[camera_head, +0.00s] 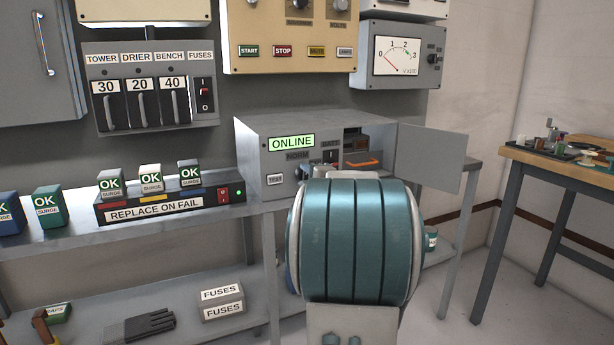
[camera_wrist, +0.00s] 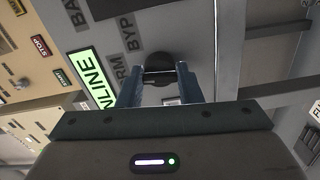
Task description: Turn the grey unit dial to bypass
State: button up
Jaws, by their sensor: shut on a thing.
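The grey unit (camera_head: 258,168) stands on the shelf with a lit green display (camera_head: 291,142) reading ONLINE. In the wrist view its dial (camera_wrist: 158,64) is a dark round knob, with the letters BYP (camera_wrist: 127,32) and part of NORM beside it. My gripper (camera_wrist: 161,82) is shut on the dial, one blue finger on each side. The fingers hide part of the dial, so I cannot tell which label it points to. In the head view my teal arm hides the lower front of the unit.
The unit's door (camera_head: 430,158) hangs open to the right, beside my arm. A surge rack (camera_head: 170,207) with several OK blocks stands to the left. Wall panels hang above, including a meter box (camera_head: 400,55). A wooden bench (camera_head: 560,170) stands at the far right.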

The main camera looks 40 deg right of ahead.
jog(key=m+p, duration=0.6)
jog(key=m, duration=0.4)
jog(key=shift+m, duration=0.5)
jog(key=o, duration=1)
jog(key=shift+c, duration=0.2)
jog(key=p+v, duration=0.2)
jog(key=v, duration=1.2)
jog(key=shift+w+d, duration=0.1)
